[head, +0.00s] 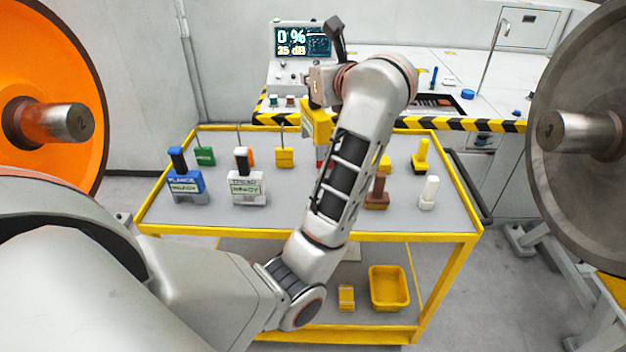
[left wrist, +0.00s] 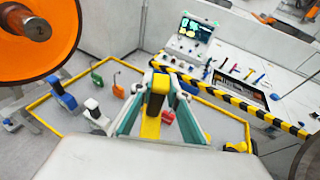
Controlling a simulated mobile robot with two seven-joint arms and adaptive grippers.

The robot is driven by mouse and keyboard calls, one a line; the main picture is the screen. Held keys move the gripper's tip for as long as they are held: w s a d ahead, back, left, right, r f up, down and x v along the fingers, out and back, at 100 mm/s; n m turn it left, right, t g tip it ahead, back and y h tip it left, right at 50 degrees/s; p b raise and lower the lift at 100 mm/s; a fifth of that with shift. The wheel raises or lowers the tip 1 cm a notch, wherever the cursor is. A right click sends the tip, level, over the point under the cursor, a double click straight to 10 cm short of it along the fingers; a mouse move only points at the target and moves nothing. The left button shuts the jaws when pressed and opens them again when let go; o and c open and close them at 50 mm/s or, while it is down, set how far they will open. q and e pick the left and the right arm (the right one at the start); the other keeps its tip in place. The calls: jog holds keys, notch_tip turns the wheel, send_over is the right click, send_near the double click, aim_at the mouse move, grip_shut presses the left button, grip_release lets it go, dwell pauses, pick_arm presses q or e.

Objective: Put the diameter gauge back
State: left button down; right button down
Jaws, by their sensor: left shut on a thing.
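My left gripper (left wrist: 156,100) is shut on a yellow tool with a dark grip (left wrist: 151,127), which I take to be the diameter gauge. In the head view its yellow body (head: 316,122) hangs above the back middle of the yellow-framed cart (head: 290,234), seemingly clear of the top. In the left wrist view the two teal fingers stand either side of the dark grip. My right gripper is not in view.
On the cart stand a blue gauge (head: 186,184), a white gauge (head: 247,188), a green tool (head: 204,156), a yellow tool (head: 284,157), a brown block (head: 377,200) and a white piece (head: 429,192). A bench with a display (head: 302,41) lies behind. Wheels (head: 590,160) flank the sides.

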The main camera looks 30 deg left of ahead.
pick_arm(q)
notch_tip(320, 180, down, 19)
jog(key=shift+r, duration=0.15)
dwell(0.4)
jog(key=shift+b, duration=0.3)
jog(key=shift+f, duration=0.2)
jog(key=c, duration=2)
grip_release()
jog(key=shift+o, duration=0.2)
